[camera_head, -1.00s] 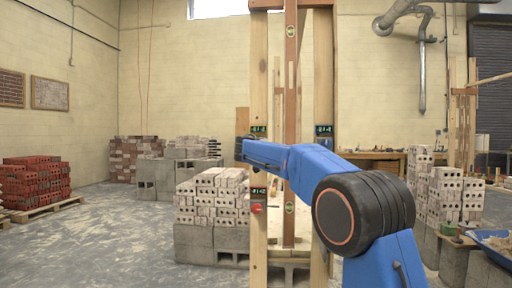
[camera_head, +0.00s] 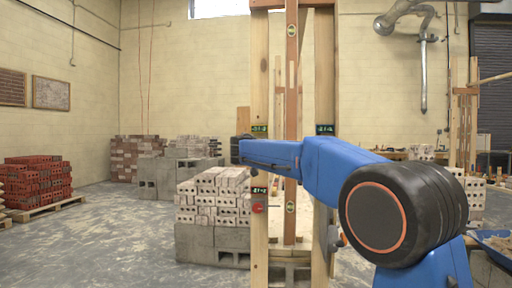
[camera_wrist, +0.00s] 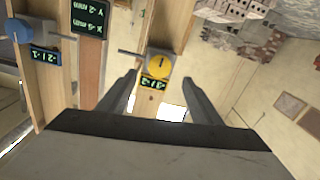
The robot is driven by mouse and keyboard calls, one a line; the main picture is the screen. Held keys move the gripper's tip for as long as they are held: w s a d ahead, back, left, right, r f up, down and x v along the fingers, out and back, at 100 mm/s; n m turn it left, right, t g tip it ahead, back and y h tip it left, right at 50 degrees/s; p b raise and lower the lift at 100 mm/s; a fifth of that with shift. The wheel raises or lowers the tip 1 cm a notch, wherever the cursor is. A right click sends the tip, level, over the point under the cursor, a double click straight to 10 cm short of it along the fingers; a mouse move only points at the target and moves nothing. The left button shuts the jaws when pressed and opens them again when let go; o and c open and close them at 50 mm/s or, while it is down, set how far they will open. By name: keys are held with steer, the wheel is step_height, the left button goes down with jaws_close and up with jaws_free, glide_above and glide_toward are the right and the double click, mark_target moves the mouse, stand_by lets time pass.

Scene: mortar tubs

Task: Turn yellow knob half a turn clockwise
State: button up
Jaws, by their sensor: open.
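The yellow knob (camera_wrist: 159,66) is round with a dark mark on its face. It sits on a wooden post in the wrist view, above a small green-digit display (camera_wrist: 154,83). My gripper (camera_wrist: 160,76) is open, with one finger on each side of the knob in the picture. Gaps show between the fingers and the knob, and I cannot tell how far in front of it they are. In the head view the yellow knob is not seen; the end of my arm covers that part of the left post.
A blue knob (camera_wrist: 18,30) with its own display (camera_wrist: 46,54) is at the wrist view's left. A red knob (camera_head: 257,208) is lower on the left wooden post (camera_head: 260,70). Thin rods stick out beside the knobs. Brick stacks (camera_head: 213,198) stand behind the frame.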

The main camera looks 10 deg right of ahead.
steer(key=v, duration=0.9)
steer(key=shift+s, duration=0.15)
steer(key=s+d+f+g, duration=0.4)
steer(key=s+d+f, duration=0.55)
steer(key=s, duration=0.35)
steer(key=s+d+f+g, duration=0.4)
steer(key=s+d+f, duration=0.4)
steer(key=s+f, duration=0.4)
steer(key=s+a+f+n+g+y, duration=0.1)
steer(key=s+a+f+g+y, duration=0.1)
steer(key=s+f, duration=0.9)
steer(key=s+a+f+n+g+y, duration=0.1)
steer(key=s+a+f+g+y, duration=0.1)
steer(key=s+f, duration=0.9)
steer(key=s+y, duration=0.1)
steer(key=s, duration=0.6)
steer(key=shift+a+y, duration=0.3)
